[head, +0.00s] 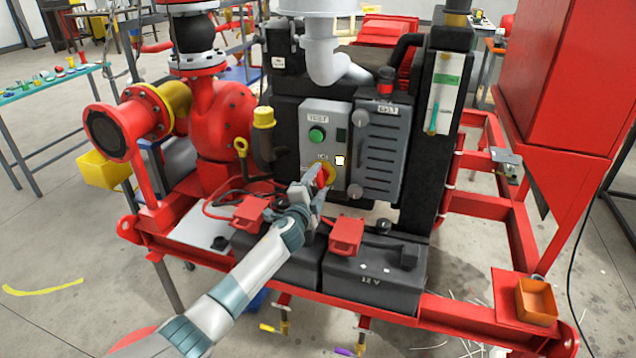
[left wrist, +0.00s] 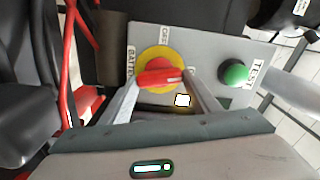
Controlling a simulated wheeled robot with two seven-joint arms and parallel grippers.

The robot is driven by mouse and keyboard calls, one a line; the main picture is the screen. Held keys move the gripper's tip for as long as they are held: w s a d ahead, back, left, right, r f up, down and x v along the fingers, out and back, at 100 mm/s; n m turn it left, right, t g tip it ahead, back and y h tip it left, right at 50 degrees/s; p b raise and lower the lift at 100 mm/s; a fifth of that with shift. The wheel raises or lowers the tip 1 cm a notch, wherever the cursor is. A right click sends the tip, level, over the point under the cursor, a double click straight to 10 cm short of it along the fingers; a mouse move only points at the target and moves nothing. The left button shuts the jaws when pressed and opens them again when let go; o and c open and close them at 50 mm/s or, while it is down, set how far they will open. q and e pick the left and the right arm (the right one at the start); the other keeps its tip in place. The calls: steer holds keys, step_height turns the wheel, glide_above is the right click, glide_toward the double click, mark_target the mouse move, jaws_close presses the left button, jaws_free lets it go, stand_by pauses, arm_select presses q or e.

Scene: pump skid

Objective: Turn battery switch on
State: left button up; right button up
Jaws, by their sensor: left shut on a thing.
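The battery switch (left wrist: 160,76) is a red handle on a round yellow plate, set low on a grey control panel (head: 313,111). In the head view the switch (head: 328,174) is partly hidden by my left gripper (head: 319,181). In the left wrist view my left gripper (left wrist: 163,92) has one finger on each side of the red handle and is shut on it. The handle lies across the picture there, nearly level. Lettering beside the plate reads "OFF" and part of "BATTERY". My right gripper is in neither view.
A green TEST button (head: 317,134) sits above the switch. Black 12 V batteries (head: 372,285) with red terminal covers (head: 346,235) stand below the panel. A red pump (head: 222,120) is at the left. An orange bin (head: 536,301) sits on the frame's right corner.

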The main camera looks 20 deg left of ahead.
arm_select(q)
steer(key=shift+f+m, duration=0.1)
steer(key=shift+m, duration=1.6)
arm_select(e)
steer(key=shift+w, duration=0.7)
arm_select(q)
steer(key=o, duration=0.8)
steer(key=shift+o, duration=1.2)
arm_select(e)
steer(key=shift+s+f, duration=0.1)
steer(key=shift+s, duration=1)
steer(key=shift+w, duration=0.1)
